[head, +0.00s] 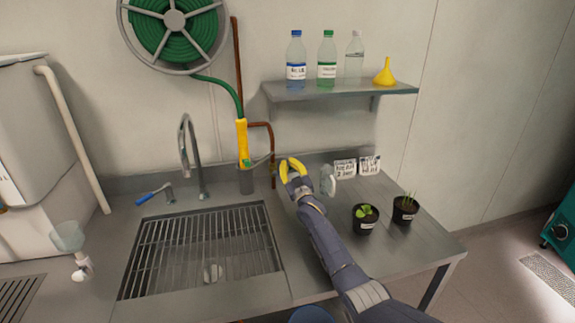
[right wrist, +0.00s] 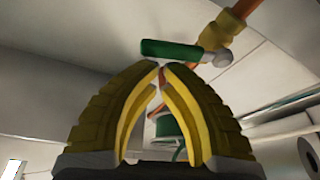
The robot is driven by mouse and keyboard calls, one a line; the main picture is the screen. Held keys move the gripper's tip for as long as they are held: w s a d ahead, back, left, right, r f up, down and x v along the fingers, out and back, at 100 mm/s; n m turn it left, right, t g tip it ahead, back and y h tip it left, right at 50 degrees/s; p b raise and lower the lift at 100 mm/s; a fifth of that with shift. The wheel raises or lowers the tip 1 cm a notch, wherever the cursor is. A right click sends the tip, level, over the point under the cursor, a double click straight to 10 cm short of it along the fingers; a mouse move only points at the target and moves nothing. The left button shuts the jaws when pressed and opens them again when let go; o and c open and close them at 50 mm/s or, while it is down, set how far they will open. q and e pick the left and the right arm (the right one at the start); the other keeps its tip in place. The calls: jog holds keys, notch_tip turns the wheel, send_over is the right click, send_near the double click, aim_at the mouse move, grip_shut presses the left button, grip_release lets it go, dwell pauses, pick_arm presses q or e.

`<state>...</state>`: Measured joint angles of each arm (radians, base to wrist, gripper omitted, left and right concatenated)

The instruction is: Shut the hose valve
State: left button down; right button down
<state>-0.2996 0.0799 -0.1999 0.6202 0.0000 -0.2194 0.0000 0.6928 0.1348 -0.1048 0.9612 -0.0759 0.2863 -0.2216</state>
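The hose valve shows in the right wrist view as a brass-coloured body (right wrist: 235,22) on an orange-brown pipe, with a green lever handle (right wrist: 170,49) lying roughly crosswise. My right gripper (right wrist: 160,66) has its yellow fingertips together just below the green handle in that view. Nothing shows between the fingers, and I cannot tell whether the tips touch the handle. In the head view my right gripper (head: 288,161) is just right of the copper pipe (head: 271,150) behind the sink. The valve handle is not clear there. My left gripper is not in view.
A green hose reel (head: 174,20) hangs on the wall, its hose running to a yellow nozzle (head: 243,140) in a grey holder. A clear vessel (head: 327,181) and potted seedlings (head: 366,215) stand right of my gripper. A shelf (head: 340,90) with bottles is above.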

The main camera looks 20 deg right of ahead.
notch_tip(320, 180, up, 9)
jog(key=c, duration=1.9)
grip_release()
jog(key=shift+r, duration=0.3)
jog(key=shift+c, duration=0.2)
jog(key=shift+o, duration=1)
jog(key=shift+s+f+n, duration=0.15)
jog(key=shift+s+n, duration=0.05)
jog(key=shift+n, duration=0.1)
jog(key=o, duration=0.4)
jog(key=s+f+n+g, duration=0.2)
jog(key=s+f+n, duration=0.5)
jog(key=f+n, duration=0.1)
jog(key=shift+s+a+n+g+h, duration=0.15)
jog(key=shift+s+n+g+h, duration=0.15)
jog(key=shift+n, duration=0.5)
jog(key=n+g+h, duration=0.1)
jog(key=n+h, duration=0.1)
jog(key=n, duration=0.4)
send_near(289, 169)
jog(key=w, duration=0.7)
jog(key=w+d, duration=0.1)
jog(key=w, duration=0.2)
jog(key=shift+w, duration=0.25)
jog(key=shift+o, duration=0.3)
grip_shut()
